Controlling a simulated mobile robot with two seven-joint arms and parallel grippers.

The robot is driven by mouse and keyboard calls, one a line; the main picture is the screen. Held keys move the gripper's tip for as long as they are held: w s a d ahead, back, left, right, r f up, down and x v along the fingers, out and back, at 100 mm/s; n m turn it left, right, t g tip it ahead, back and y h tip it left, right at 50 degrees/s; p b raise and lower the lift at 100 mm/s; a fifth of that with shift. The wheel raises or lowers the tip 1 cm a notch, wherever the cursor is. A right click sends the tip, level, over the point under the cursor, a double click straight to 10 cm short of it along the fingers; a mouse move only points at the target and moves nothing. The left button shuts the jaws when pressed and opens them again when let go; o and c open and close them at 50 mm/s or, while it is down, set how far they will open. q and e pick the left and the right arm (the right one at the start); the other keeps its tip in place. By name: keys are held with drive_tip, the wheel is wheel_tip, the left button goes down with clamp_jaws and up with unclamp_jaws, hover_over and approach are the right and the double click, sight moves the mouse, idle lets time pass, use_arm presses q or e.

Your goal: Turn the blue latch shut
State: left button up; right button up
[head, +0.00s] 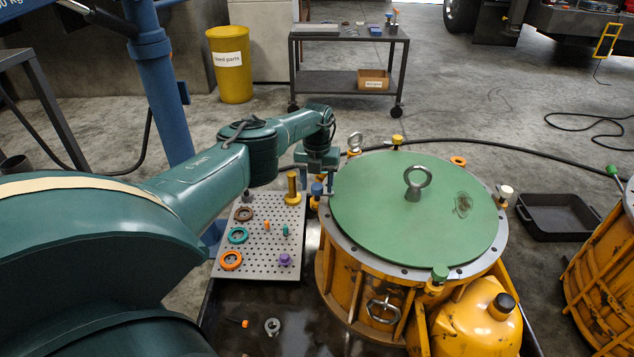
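The blue latch (317,189) is at the left rim of the yellow drum-shaped housing (342,283), beside its round green cover (375,215). My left gripper (317,183) comes down over this latch from behind. Its two grey fingers stand apart, one on each side of the blue knob; I cannot tell whether they touch it. The fingers and wrist partly hide the latch, so its turn angle is unclear. My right gripper is not in view.
Other latches sit around the rim: yellow (397,141), white (505,192) and green (440,272). A lifting eye (417,181) stands on the cover. A perforated tray (258,213) with rings and pegs lies left. A black tray (558,230) is on the floor right.

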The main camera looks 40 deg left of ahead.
sight(317, 186)
use_arm(q)
drive_tip(key=shift+r, duration=0.1)
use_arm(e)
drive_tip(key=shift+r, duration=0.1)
use_arm(q)
drive_tip(key=shift+r+p, duration=0.35)
drive_tip(key=shift+p, duration=0.05)
wheel_tip(317, 186, up, 12)
drive_tip(key=p, duration=0.7)
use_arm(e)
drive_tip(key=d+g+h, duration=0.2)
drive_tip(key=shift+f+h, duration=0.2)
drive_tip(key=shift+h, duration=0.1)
use_arm(q)
drive_tip(key=shift+r, duration=0.1)
